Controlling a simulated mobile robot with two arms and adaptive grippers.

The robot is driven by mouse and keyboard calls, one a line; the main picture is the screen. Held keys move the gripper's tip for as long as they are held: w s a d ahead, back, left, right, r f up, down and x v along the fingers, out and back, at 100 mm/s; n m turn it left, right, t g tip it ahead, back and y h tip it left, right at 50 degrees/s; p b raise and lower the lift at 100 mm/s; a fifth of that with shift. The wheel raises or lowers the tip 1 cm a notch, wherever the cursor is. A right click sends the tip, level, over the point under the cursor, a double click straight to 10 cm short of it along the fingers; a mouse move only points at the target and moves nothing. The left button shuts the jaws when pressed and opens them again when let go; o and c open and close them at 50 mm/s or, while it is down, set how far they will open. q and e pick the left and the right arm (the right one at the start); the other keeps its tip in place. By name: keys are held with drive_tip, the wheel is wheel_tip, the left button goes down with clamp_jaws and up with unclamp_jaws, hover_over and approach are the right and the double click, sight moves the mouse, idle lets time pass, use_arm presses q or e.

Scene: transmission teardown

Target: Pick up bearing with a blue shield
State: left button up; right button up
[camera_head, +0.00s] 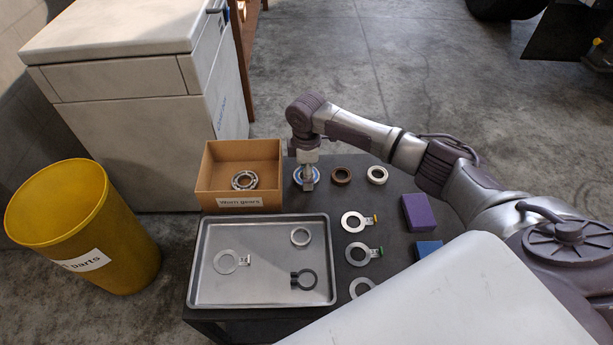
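The bearing with a blue shield (298,175) lies on the dark table, just right of the cardboard box. My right gripper (308,184) points down right over it and hides part of the ring. Its fingers look close together at the bearing, but I cannot tell whether they grip it. A brown-shielded bearing (341,175) and a white-shielded bearing (377,174) lie in a row to its right. My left gripper is not in view.
A cardboard box labelled "Worn gears" (211,190) holds a metal bearing (244,180). A metal tray (205,290) holds several rings. A yellow bin (120,255) stands left.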

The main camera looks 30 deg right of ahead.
drive_tip(key=shift+c, duration=0.7)
drive_tip(key=shift+r, duration=0.1)
